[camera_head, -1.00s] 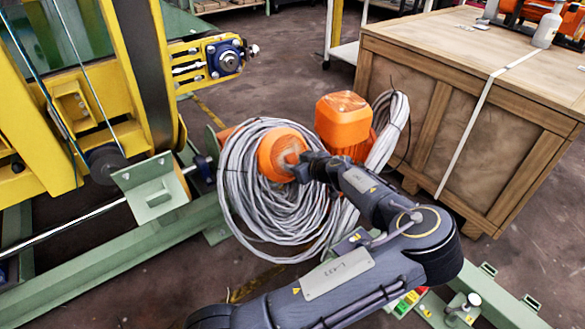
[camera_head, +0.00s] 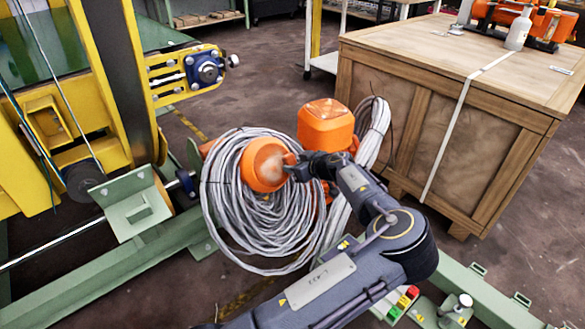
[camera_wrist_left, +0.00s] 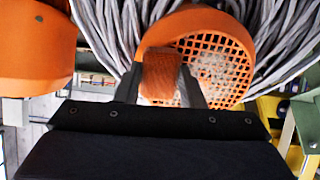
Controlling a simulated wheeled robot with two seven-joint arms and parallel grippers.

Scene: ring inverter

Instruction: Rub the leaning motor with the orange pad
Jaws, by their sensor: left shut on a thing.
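The leaning motor (camera_head: 263,165) shows its round orange end cover amid coiled grey cables. Its grille carries pale dust in the left wrist view (camera_wrist_left: 222,62). My left gripper (camera_head: 297,167) reaches in from the lower right, at the right edge of this cover. It is shut on the orange pad (camera_wrist_left: 160,74), which stands between the fingers in the left wrist view, overlapping the grille. I cannot tell whether the pad touches the grille. In the head view the pad is hard to tell apart from the cover. My right gripper is not in view.
A second orange motor housing (camera_head: 326,126) stands close behind the gripper, with grey cable (camera_head: 270,225) around. A wooden crate (camera_head: 440,120) stands on the right. Yellow machinery (camera_head: 60,130) and green beams (camera_head: 100,260) fill the left. Floor shows between them.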

